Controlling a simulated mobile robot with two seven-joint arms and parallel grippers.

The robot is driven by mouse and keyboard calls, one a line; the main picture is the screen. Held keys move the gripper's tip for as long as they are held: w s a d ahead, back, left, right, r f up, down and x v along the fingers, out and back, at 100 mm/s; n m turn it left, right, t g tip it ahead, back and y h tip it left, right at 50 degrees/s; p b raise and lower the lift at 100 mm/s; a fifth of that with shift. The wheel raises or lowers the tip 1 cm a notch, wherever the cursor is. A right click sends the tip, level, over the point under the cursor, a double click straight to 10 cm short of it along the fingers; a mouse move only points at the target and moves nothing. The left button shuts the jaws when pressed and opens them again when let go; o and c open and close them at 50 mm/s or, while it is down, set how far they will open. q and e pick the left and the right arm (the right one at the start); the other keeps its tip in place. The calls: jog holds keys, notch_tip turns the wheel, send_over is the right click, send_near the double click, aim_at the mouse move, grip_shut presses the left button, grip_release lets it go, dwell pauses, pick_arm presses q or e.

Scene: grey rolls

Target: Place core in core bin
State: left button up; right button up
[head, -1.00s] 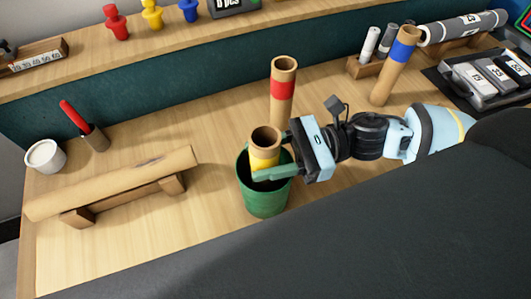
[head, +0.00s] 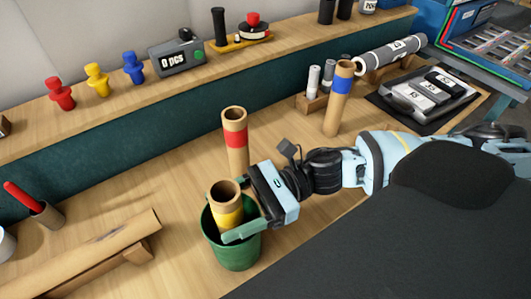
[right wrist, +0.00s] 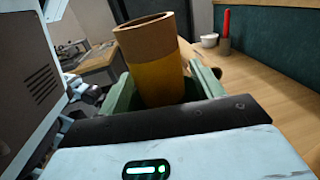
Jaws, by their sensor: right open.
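The core, a cardboard tube with a yellow band (head: 229,214), stands slightly tilted in the green bin (head: 233,254), its upper part above the rim. Its lower end is hidden inside. My right gripper (head: 238,222) is open at the bin's mouth, with its green fingers on either side of the core. In the right wrist view the core (right wrist: 155,72) rises between the fingers; I cannot tell whether either touches it. My left gripper is not in view.
A red-banded tube (head: 235,142) stands just behind the bin, and a blue-banded tube (head: 339,95) farther right. A long tube (head: 100,255) lies on a wooden cradle at left. A black tray (head: 425,95) is at right. The bench between is mostly clear.

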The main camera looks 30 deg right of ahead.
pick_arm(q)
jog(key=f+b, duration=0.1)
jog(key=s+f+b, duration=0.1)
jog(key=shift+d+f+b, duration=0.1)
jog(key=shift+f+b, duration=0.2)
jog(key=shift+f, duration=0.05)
pick_arm(e)
jog(key=s+d, duration=0.1)
jog(key=d, duration=1.1)
jog(key=shift+s, duration=0.15)
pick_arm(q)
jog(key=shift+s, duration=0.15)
pick_arm(e)
jog(key=shift+r, duration=0.1)
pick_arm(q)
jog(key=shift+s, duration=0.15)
